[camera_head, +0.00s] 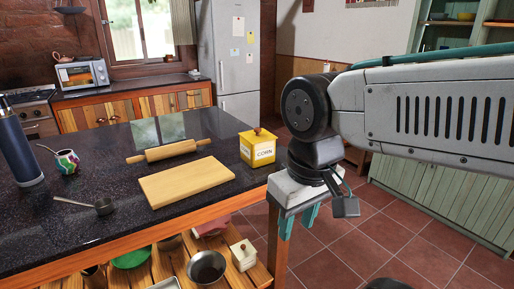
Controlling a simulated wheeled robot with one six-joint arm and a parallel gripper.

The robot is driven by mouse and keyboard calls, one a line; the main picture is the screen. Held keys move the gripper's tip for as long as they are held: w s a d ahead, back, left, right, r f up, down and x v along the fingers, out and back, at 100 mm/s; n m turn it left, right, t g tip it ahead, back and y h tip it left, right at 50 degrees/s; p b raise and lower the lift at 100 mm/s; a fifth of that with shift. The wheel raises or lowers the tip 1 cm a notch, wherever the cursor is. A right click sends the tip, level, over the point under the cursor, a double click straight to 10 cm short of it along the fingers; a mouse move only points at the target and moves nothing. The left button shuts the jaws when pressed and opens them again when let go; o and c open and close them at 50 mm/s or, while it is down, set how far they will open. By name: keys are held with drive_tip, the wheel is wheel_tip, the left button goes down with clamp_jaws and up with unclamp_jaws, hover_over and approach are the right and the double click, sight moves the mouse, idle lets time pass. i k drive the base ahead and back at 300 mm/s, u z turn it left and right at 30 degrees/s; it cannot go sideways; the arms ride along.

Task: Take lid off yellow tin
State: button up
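The yellow tin (263,154) stands upright on the dark island counter, near its right corner, and has a label reading CORN. Its lid (258,134) is on top, with a brown knob in the middle. My gripper (298,220) hangs to the right of the tin, in front of the counter's right edge in the picture. Its two teal fingers point down and are apart, with nothing seen between them. The gripper does not touch the tin.
A wooden board (187,182) and a rolling pin (168,151) lie left of the tin. A metal scoop (103,206), a patterned cup (67,162) and a blue bottle (20,146) are farther left. A lower shelf holds a bowl (206,267) and a white canister (243,255).

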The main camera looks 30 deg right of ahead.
sight(259, 135)
drive_tip(key=u, duration=0.05)
drive_tip(key=k, duration=0.5)
drive_tip(key=z, duration=0.25)
drive_tip(key=i, duration=1.4)
drive_tip(key=u, duration=0.65)
